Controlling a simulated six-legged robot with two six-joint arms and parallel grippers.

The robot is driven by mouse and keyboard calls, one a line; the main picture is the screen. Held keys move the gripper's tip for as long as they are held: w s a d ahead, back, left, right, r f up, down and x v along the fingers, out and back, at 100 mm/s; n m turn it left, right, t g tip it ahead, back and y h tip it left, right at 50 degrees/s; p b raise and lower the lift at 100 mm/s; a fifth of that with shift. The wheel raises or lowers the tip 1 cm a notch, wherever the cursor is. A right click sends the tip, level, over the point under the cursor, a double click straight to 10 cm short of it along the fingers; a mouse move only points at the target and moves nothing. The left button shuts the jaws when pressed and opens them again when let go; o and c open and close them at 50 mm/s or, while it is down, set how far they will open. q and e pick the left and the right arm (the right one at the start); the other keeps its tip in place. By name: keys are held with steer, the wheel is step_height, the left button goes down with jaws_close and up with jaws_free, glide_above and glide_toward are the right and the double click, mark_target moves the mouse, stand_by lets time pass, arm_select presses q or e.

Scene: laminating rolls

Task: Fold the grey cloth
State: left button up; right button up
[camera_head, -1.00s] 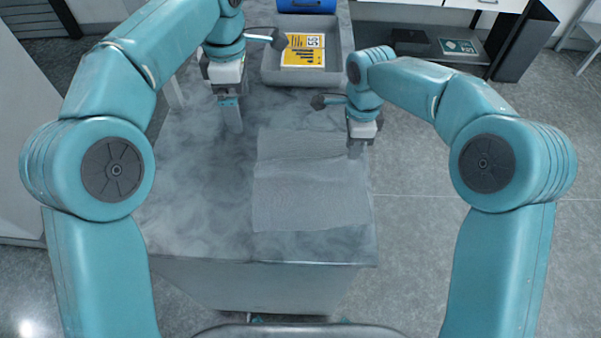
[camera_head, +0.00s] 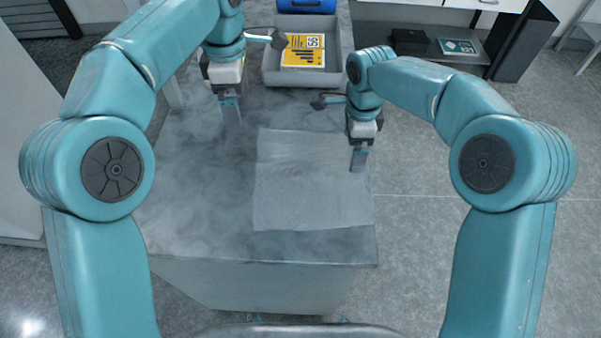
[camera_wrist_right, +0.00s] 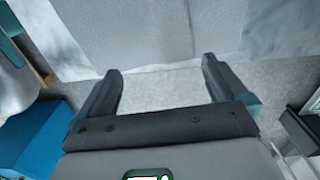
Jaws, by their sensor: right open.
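The grey cloth (camera_head: 308,195) lies spread on the grey marbled table, roughly rectangular, with a faint line across it about a third of the way from its far edge. It also fills the upper middle of the right wrist view (camera_wrist_right: 150,30). My right gripper (camera_head: 358,168) is at the cloth's right edge in the head view. In the right wrist view its two dark fingers (camera_wrist_right: 160,85) are apart, with floor showing between them. My left gripper (camera_head: 231,115) hangs over the table left of the cloth's far corner; its finger gap is too small to judge.
The marbled table (camera_head: 190,200) has bare room left of the cloth. A grey tray (camera_head: 285,77) with a yellow printed item (camera_head: 303,52) stands at the far end, a blue box (camera_head: 305,6) behind it. A dark shelf unit (camera_head: 480,50) stands beyond the table's right side.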

step_height(320, 180, up, 5)
steer(key=p, duration=0.3)
steer(key=shift+r+p, duration=0.15)
steer(key=shift+p, duration=0.2)
steer(key=shift+r, duration=0.1)
step_height(320, 180, up, 16)
steer(key=p, duration=0.1)
